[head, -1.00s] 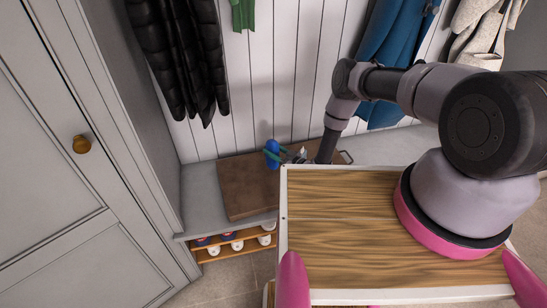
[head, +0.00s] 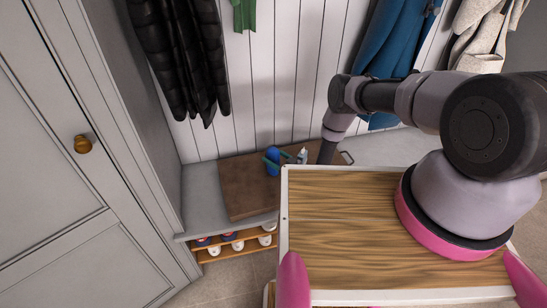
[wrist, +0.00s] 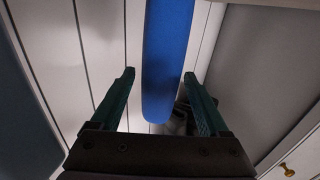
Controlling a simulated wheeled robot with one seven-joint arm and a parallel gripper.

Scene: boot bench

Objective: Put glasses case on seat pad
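The blue glasses case (head: 273,162) shows at the back part of the brown seat pad (head: 240,195) in the head view; whether it rests on the pad is hard to tell. In the wrist view the blue case (wrist: 166,50) reaches down from the top edge between the fingers. My gripper (wrist: 159,75) has its green fingers spread, one on each side of the case. A gap shows between the left finger and the case; contact on the right is unclear. In the head view my forearm comes down beside the case.
A white bottle (head: 302,155) stands just right of the case. Shoes (head: 230,237) sit on a shelf under the grey bench (head: 190,205). A grey cabinet (head: 60,160) is at left. Coats (head: 180,60) hang on the panelled wall. The front of the pad is clear.

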